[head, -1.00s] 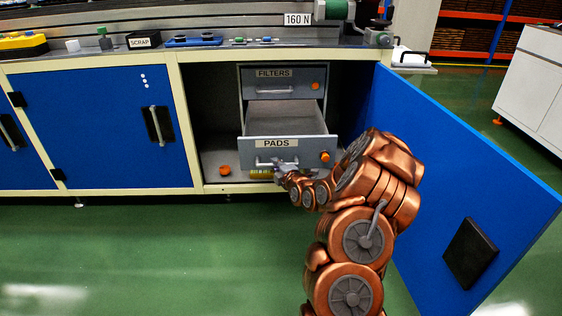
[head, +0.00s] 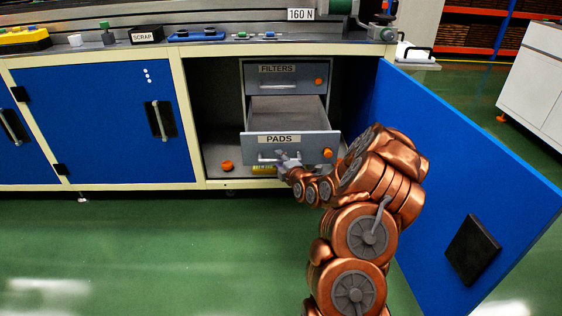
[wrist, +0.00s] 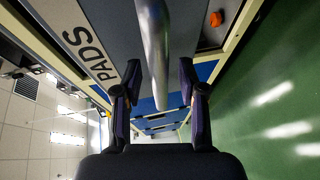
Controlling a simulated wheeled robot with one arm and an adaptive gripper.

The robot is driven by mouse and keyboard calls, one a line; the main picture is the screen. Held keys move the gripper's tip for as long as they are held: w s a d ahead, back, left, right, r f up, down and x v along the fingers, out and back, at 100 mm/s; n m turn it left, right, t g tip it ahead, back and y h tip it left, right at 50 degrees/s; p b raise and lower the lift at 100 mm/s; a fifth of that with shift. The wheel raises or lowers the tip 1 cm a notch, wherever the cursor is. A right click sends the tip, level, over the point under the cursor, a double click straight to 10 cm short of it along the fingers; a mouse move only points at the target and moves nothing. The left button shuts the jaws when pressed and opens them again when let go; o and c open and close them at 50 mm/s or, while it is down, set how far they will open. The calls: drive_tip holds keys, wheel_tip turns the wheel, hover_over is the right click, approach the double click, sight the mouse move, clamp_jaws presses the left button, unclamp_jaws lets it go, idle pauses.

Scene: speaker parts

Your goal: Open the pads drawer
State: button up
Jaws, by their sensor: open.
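The pads drawer (head: 290,147) is a grey drawer labelled PADS inside the open cabinet. It stands pulled out, and its empty-looking inside shows behind the front. Its bar handle (head: 268,156) runs below the label. My gripper (head: 287,160) is at the handle's right part in the head view. In the wrist view the handle (wrist: 153,50) reaches toward the space between the two fingers of my gripper (wrist: 160,95), which are apart and not closed on it. The PADS label (wrist: 88,52) shows at the left there.
The filters drawer (head: 284,80) above is shut. The blue cabinet door (head: 445,170) stands wide open at the right, close to my arm. An orange knob-like piece (head: 227,165) lies on the cabinet floor. Green floor (head: 180,250) in front is clear.

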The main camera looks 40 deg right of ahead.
drive_tip(key=v, duration=0.7)
drive_tip(key=shift+s, duration=0.2)
idle(0.5)
drive_tip(key=s+a+r+m+g+y+p, duration=0.1)
drive_tip(key=s+a+r+m+g+p, duration=0.25)
drive_tip(key=a+r+p, duration=0.5)
drive_tip(key=s+a+r+m+g+y+p, duration=0.15)
drive_tip(key=s+a+r+g+p, duration=0.35)
drive_tip(key=r+p, duration=0.55)
drive_tip(key=s+a+r+m+g+p, duration=0.3)
drive_tip(key=s+a+r+p, duration=0.2)
drive_tip(key=s+r, duration=0.4)
drive_tip(key=s+a+r+m+g+p, duration=0.3)
drive_tip(key=s+a+r+p, duration=0.2)
drive_tip(key=s+r, duration=0.5)
drive_tip(key=s+a+r+m+g+p, duration=0.3)
drive_tip(key=s+a+r+p, duration=0.3)
drive_tip(key=s, duration=0.6)
wheel_tip(320, 180, up, 4)
drive_tip(key=shift+s+f+m+p, duration=0.2)
drive_tip(key=shift+s+m+p, duration=0.3)
drive_tip(key=shift+p, duration=0.65)
drive_tip(key=shift+w, duration=0.15)
